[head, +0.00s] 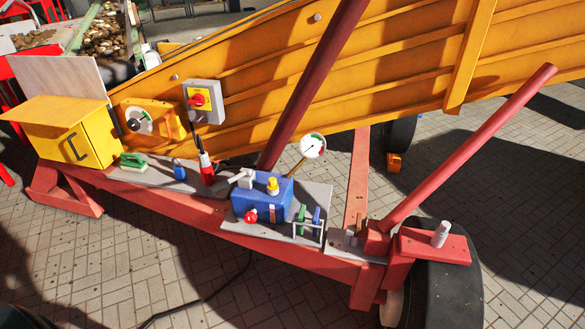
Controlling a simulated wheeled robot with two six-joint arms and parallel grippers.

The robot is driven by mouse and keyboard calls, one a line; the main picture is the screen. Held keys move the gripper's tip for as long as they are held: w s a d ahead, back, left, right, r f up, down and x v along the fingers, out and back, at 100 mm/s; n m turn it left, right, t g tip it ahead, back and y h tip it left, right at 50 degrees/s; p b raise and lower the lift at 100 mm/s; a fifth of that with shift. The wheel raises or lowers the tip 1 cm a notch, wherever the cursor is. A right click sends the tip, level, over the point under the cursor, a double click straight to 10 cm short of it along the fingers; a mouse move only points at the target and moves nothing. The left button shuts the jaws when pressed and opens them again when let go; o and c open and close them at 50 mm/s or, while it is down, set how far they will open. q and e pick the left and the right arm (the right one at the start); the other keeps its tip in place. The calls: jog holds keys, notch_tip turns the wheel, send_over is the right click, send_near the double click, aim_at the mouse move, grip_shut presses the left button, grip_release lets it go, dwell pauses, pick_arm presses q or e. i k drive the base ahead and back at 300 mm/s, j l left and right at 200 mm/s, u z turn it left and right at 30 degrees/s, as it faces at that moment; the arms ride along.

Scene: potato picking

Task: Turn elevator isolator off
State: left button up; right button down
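A grey isolator box (213,112) is mounted on the side of the orange elevator, left of the image centre in the head view. Its front has a yellow plate with a red rotary knob (197,100) in the middle. The knob is too small to read its setting for certain. Neither of my grippers shows in this view, and nothing touches the knob.
A round dial (138,121) on an orange plate is left of the isolator. Below, a red beam carries a green brush (133,162), a red bottle (207,170) and a blue unit (262,203). A yellow box (70,132) stands far left. A dark red post (315,80) rises right of the isolator.

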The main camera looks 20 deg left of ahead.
aim_at(199, 100)
jog(key=u, duration=1.3)
